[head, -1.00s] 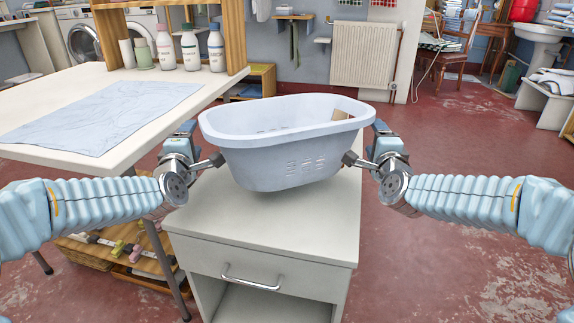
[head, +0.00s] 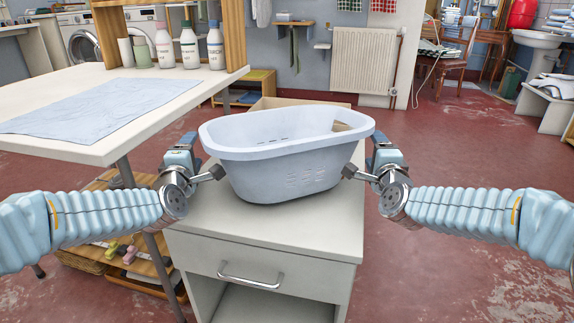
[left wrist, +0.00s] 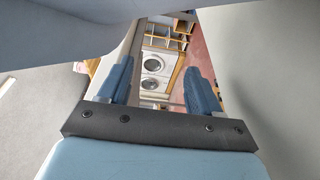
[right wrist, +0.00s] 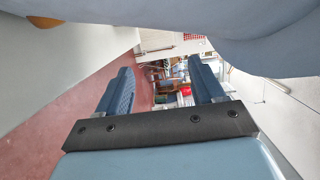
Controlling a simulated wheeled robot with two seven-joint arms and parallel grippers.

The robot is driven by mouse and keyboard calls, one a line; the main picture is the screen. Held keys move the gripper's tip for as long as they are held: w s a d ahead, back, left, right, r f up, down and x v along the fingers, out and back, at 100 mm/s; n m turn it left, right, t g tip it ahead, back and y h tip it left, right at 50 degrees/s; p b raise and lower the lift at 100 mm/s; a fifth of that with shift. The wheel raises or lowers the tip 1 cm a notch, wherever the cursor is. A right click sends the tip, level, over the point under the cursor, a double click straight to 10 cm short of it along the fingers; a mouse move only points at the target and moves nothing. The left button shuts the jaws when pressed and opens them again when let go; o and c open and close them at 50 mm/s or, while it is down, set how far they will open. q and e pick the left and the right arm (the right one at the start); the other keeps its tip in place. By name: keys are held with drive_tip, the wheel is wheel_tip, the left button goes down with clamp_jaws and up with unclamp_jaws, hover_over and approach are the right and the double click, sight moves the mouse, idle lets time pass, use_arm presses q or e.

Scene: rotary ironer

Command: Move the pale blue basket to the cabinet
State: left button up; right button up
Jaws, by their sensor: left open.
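The pale blue basket (head: 285,170) stands upright on top of the pale cabinet (head: 220,248), its base appearing to rest on the top. In the right wrist view the right jaws (right wrist: 162,90) are apart and empty too. The rim shows above both. Any light contact is hidden.
A white table (head: 110,140) with a pale cloth (head: 75,108) and several bottles (head: 190,48) stands close on the left. A light brown box edge (head: 262,103) shows behind the basket. Red floor (head: 450,150) is open on the right.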

use_arm(q)
drive_tip(key=shift+d+r, duration=0.1)
drive_tip(key=shift+r, duration=0.15)
drive_tip(key=o, duration=0.5)
drive_tip(key=shift+s+a, duration=0.1)
drive_tip(key=shift+a, duration=0.6)
drive_tip(key=shift+c, duration=0.2)
use_arm(e)
drive_tip(key=shift+s+d+r, duration=0.1)
drive_tip(key=shift+d+r, duration=0.05)
drive_tip(key=shift+d, duration=0.3)
use_arm(q)
drive_tip(key=shift+a, duration=0.15)
use_arm(e)
drive_tip(key=o, duration=0.5)
drive_tip(key=shift+d+r, duration=0.1)
drive_tip(key=shift+d, duration=0.05)
use_arm(q)
drive_tip(key=s, duration=1.1)
drive_tip(key=shift+s, duration=0.35)
drive_tip(key=shift+s+f, duration=0.1)
use_arm(e)
drive_tip(key=s, duration=1.2)
